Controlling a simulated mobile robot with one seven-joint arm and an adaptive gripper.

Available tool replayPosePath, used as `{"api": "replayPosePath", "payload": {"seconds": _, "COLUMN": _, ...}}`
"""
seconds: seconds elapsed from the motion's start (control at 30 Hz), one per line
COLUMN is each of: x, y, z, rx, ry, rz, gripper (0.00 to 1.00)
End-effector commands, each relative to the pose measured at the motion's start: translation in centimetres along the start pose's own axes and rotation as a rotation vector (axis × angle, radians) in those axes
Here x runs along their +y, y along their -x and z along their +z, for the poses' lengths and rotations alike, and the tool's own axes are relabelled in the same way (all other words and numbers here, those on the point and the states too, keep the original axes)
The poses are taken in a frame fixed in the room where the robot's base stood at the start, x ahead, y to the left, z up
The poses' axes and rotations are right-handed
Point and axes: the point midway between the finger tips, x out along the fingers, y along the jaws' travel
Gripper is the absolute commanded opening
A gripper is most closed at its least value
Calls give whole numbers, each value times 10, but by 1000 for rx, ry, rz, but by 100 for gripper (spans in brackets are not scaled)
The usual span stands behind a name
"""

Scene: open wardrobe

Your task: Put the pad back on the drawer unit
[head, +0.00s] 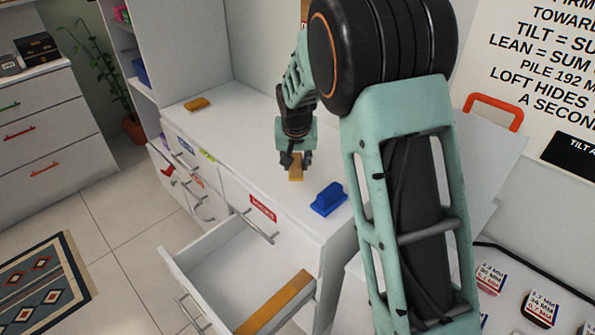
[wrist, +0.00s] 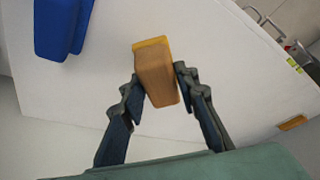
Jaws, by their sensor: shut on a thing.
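My gripper (head: 296,162) is shut on a small wooden-brown block with a yellow end, which I take to be the pad (head: 296,173). In the wrist view the pad (wrist: 158,78) sits between the two fingertips (wrist: 157,80), over the white top. The white drawer unit (head: 240,125) is below it; I cannot tell whether the pad touches the top. A blue block (head: 329,199) lies to the right of the pad on the drawer unit; it also shows at the upper left of the wrist view (wrist: 60,25).
A similar yellow-brown block (head: 197,104) lies at the far left of the top. A drawer (head: 215,262) stands open at the front, with a long wooden strip (head: 277,303) along its right side. The top between the far block and my gripper is clear.

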Motion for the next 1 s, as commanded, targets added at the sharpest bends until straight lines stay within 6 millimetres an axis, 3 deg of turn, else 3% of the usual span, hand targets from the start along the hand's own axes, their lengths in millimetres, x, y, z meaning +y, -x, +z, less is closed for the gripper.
{"api": "replayPosePath", "payload": {"seconds": 0.3, "x": 4, "y": -38, "z": 9, "rx": -2, "ry": 0, "rz": 0, "gripper": 0}}
{"api": "replayPosePath", "payload": {"seconds": 0.7, "x": 4, "y": -44, "z": 12, "rx": 0, "ry": 0, "rz": 0, "gripper": 0}}
{"api": "replayPosePath", "payload": {"seconds": 0.73, "x": 4, "y": -43, "z": 11, "rx": 0, "ry": 0, "rz": 0, "gripper": 30}}
{"api": "replayPosePath", "payload": {"seconds": 0.87, "x": 4, "y": -42, "z": 11, "rx": 0, "ry": 0, "rz": 0, "gripper": 45}}
{"api": "replayPosePath", "payload": {"seconds": 1.0, "x": 4, "y": -42, "z": 11, "rx": -1, "ry": 0, "rz": 0, "gripper": 46}}
